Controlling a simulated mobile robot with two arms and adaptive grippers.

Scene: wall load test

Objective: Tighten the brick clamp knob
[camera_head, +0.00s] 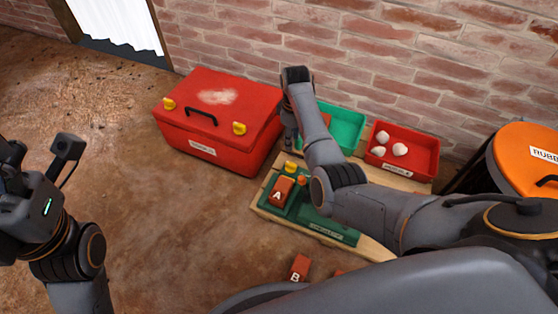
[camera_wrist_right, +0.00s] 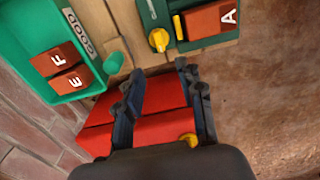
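The green brick clamp (camera_head: 330,228) stands on a wooden board and holds orange brick A (camera_head: 281,190). Its yellow knob (camera_head: 290,167) is at the far end of the brick; in the right wrist view the knob (camera_wrist_right: 158,40) lies just beyond the fingertips, apart from them. My right gripper (camera_wrist_right: 160,75) is open and empty, its two fingers spread. In the head view it points down beside the board, partly hidden by its own wrist. My left gripper (camera_head: 30,205) is at the left edge, away from the clamp; its fingers are not clear.
A red toolbox (camera_head: 215,120) stands left of the board, close to my right gripper. A green tray (camera_head: 345,128) with bricks E and F and a red tray (camera_head: 425,152) with white lumps stand behind. Brick B (camera_head: 299,267) lies in front. A brick wall closes the back.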

